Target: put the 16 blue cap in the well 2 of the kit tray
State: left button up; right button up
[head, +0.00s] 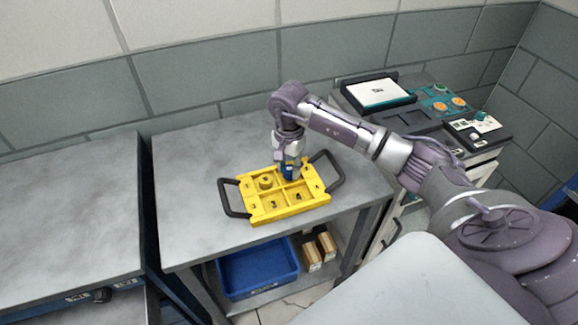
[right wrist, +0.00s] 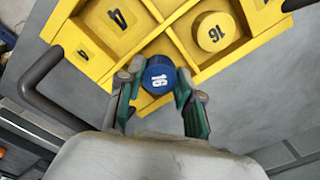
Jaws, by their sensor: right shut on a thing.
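The yellow kit tray (head: 262,218) lies on the grey table, with a black handle at each end. My right gripper (head: 289,171) is above its far right part, pointing down. It is shut on the blue cap (right wrist: 158,76), whose top reads 16 in the right wrist view. The cap (head: 287,172) is at the far right well, beside the dividers; I cannot tell whether it touches the well floor. A yellow cap (right wrist: 214,33), also marked 16, sits in the neighbouring well. A well marked 4 (right wrist: 117,18) is empty. My left gripper is out of view.
The table (head: 185,170) is clear left of the tray. A blue bin (head: 257,270) and wooden blocks (head: 318,250) are on the shelf below. At the back right stands a cabinet with a screen (head: 378,92) and control panels (head: 445,103).

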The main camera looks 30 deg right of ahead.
dwell(0.3)
jog(key=o, duration=0.9)
